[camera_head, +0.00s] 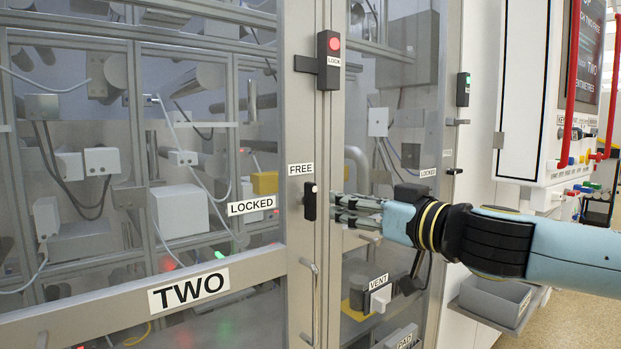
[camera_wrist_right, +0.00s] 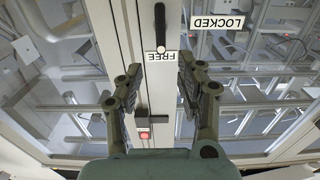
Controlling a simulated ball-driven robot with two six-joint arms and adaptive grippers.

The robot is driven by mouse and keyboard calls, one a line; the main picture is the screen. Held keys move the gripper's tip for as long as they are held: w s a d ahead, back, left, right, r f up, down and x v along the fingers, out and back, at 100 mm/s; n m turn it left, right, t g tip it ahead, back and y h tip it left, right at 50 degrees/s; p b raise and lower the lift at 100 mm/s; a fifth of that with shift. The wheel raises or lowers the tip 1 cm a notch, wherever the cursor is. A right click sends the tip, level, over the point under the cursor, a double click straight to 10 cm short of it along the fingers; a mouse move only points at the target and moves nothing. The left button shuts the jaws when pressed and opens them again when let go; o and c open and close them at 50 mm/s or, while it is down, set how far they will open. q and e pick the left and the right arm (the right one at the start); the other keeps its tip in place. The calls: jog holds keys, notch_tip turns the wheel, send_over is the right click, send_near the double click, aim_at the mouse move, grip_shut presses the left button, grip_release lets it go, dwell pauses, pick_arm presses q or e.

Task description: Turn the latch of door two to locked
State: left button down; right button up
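The latch of door two (camera_head: 310,201) is a short black handle on the door's metal frame. It stands upright, its pale tip just below the FREE label (camera_head: 300,169); the LOCKED label (camera_head: 252,205) is to its left. In the right wrist view the latch (camera_wrist_right: 160,25) shows upside down, with its tip beside FREE. My right gripper (camera_head: 337,211) is just right of the latch in the head view. In the wrist view its fingers (camera_wrist_right: 159,68) are apart and empty, with the latch beyond their tips; I see no contact. My left gripper is not in view.
Door two carries a TWO sign (camera_head: 188,289) and a vertical metal pull handle (camera_head: 310,300) below the latch. A black LOCK box (camera_head: 328,60) with a red light is above. A VENT control (camera_head: 380,298) is lower right. A grey bin (camera_head: 495,299) stands farther right.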

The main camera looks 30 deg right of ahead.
aim_at(314, 193)
jog(key=w, duration=0.7)
jog(key=w+a, duration=0.1)
jog(key=w, duration=0.2)
jog(key=shift+w, duration=0.35)
jog(key=shift+r, duration=0.1)
grip_shut()
